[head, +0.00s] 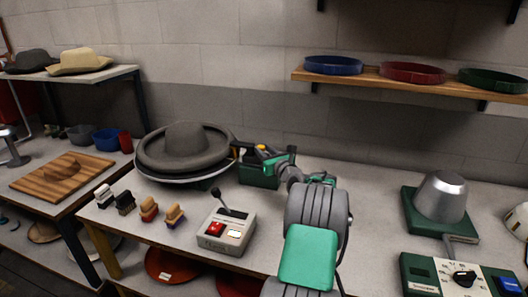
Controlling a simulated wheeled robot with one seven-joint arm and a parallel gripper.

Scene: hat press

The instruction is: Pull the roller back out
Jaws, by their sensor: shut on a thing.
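A grey wide-brimmed hat (188,145) sits on a round stand on the middle table. The roller (242,144) shows as a small dark part at the right side of the hat's brim, above a green block (259,174). I cannot tell whether it touches the brim. My arm reaches in from the front right, and my gripper (264,152) is shut on the roller beside the hat. The fingers are small and partly hidden by my wrist.
A control box (227,231) with a lever and a red button stands in front of the hat. Several small brushes (139,203) lie to its left. A metal dome press (440,197) and a dial panel (461,277) are at the right. A shelf (398,83) with hat bands hangs behind.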

